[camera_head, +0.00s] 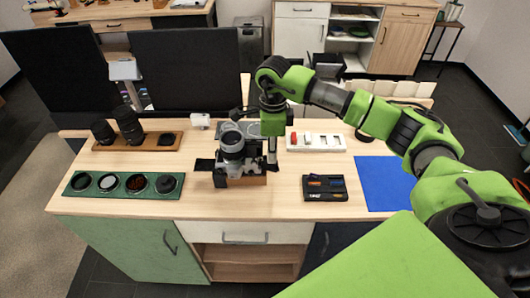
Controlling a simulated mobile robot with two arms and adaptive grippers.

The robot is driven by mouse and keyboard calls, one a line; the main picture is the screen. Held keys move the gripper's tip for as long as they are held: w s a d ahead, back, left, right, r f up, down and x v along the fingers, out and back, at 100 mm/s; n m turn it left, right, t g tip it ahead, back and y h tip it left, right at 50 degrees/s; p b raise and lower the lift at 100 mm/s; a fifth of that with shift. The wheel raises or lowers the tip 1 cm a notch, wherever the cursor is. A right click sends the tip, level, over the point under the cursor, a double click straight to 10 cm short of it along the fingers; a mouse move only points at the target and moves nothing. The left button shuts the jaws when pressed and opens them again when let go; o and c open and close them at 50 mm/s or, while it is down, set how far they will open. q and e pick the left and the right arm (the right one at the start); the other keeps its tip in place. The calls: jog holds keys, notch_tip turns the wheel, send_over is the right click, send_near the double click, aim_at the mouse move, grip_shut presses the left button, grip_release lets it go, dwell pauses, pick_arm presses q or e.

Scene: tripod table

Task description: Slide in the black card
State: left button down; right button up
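A black and silver camera (233,147) stands on a small wooden block (247,180) near the middle of the table. My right gripper (271,160) points down close beside the camera's right side. It is too small to tell whether its fingers are open or shut, or whether it holds a card. A black tray (340,196) to the right of the camera holds several small items with orange and purple parts. I cannot make out the black card or the card slot. My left gripper is not in view.
A green tray (123,194) with several round lens filters lies at the left front. A wooden rack (112,145) with several lenses is behind it. A white tray (334,143) with small items is at the back right. A blue mat (383,184) lies bare at the right.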

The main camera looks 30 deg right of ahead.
jog(key=shift+w, duration=0.1)
jog(key=o, duration=0.6)
jog(key=shift+c, duration=0.2)
jog(key=shift+r, duration=0.15)
jog(key=shift+r+p, duration=1.6)
jog(key=shift+r, duration=1.35)
